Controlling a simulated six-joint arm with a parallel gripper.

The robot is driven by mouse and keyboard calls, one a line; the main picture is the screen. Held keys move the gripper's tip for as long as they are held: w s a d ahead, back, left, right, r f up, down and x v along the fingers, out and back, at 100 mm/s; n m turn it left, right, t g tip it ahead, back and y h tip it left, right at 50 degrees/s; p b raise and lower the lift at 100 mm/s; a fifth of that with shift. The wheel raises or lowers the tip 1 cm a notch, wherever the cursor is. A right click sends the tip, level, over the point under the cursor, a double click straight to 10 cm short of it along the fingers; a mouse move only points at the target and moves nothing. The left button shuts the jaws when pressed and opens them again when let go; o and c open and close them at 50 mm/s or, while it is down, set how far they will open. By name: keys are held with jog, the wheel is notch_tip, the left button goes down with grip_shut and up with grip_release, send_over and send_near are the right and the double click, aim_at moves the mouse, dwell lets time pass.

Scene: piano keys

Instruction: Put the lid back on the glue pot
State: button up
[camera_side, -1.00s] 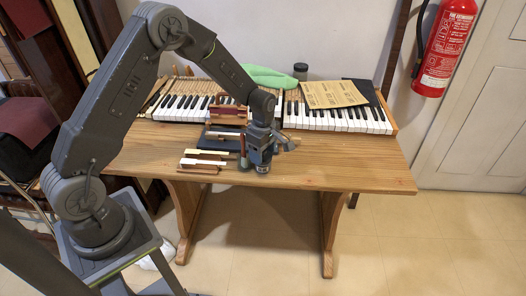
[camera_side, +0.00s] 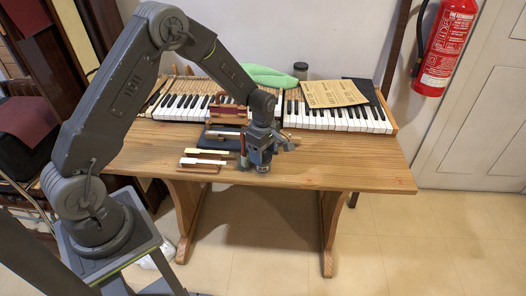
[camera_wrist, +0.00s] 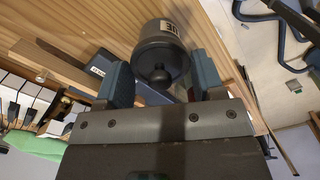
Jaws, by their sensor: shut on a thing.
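My gripper (camera_side: 262,158) is low over the front middle of the table, pointing down. In the wrist view its two fingers (camera_wrist: 162,82) stand either side of a dark grey round lid (camera_wrist: 158,50) with a knob, and are shut on it. The glue pot (camera_wrist: 171,27) shows just beyond the lid, with part of a pale label reading "UE". Lid and pot line up closely; I cannot tell whether the lid is fully seated. In the side view my gripper hides most of both.
Loose piano keys on wooden blocks (camera_side: 201,162) lie close left of my gripper. Behind are the keyboard (camera_side: 340,118), a paper sheet (camera_side: 333,93), a green cloth (camera_side: 270,77) and a dark jar (camera_side: 300,70). The table's right side (camera_side: 350,165) is clear.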

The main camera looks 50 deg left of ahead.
dwell(0.3)
jog(key=o, duration=1.1)
jog(key=shift+r, duration=3.5)
jog(key=shift+c, duration=0.2)
grip_shut()
jog(key=shift+f, duration=0.7)
jog(key=shift+f, duration=0.4)
